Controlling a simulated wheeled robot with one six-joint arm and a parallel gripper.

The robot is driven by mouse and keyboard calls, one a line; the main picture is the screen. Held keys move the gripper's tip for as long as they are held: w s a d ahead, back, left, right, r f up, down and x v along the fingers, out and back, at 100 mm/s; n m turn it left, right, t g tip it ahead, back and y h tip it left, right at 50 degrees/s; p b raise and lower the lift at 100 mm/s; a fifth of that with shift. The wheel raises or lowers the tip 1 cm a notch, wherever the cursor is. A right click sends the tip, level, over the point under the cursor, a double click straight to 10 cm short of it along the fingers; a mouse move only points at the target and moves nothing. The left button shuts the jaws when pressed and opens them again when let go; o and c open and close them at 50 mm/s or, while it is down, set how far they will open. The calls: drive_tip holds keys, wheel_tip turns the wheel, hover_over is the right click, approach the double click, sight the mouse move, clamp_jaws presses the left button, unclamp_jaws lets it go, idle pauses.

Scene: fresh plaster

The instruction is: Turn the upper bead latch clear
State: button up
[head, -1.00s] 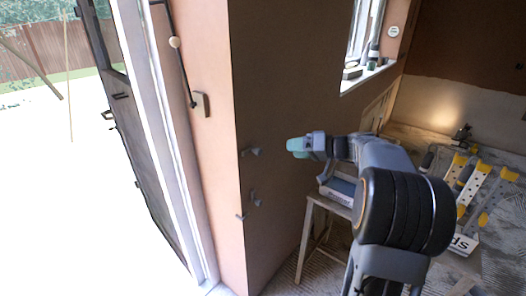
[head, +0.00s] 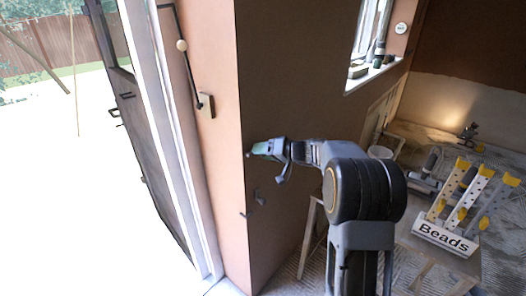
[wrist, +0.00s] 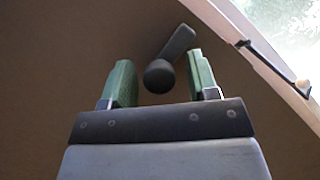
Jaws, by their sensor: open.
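The upper bead latch (wrist: 180,42), a dark short arm with a round knob, shows in the wrist view against the brown wall. Its knob lies between the two green fingers of my gripper (wrist: 160,62), with a visible gap on both sides. In the head view my gripper (head: 264,150) is at the wall near its corner and covers most or all of the upper latch. My gripper is open. The lower latch (head: 260,197) is on the wall below my gripper.
An open door and bright doorway are on the left. A lever with a pale ball (head: 182,45) hangs on the wall strip beside it. A windowsill (head: 372,77) holds several small items.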

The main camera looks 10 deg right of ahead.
drive_tip(key=shift+c, duration=0.3)
drive_tip(key=c, duration=0.8)
drive_tip(key=shift+f+b, duration=0.15)
drive_tip(key=shift+b, duration=0.25)
drive_tip(key=shift+c, duration=0.2)
drive_tip(key=shift+f+m+y+b, duration=0.15)
drive_tip(key=shift+m+y+b, duration=0.25)
drive_tip(key=shift+m+b, duration=0.25)
drive_tip(key=shift+m+y+b, duration=0.4)
drive_tip(key=shift+m+b, duration=0.15)
drive_tip(key=shift+b, duration=0.3)
drive_tip(key=m+y+b, duration=0.2)
drive_tip(key=m+b, duration=0.1)
drive_tip(key=m, duration=0.1)
drive_tip(key=shift+m, duration=0.3)
drive_tip(key=m, duration=0.2)
drive_tip(key=m+t+y+b, duration=0.1)
drive_tip(key=m, duration=0.2)
drive_tip(key=shift+t+y, duration=0.3)
drive_tip(key=shift+r+m+t+b, duration=0.2)
drive_tip(key=shift+m+t, duration=0.3)
drive_tip(key=shift+m, duration=0.7)
drive_tip(key=shift+r+m+t+b, duration=0.15)
drive_tip(key=shift+m+t, duration=0.35)
drive_tip(key=shift+m, duration=0.7)
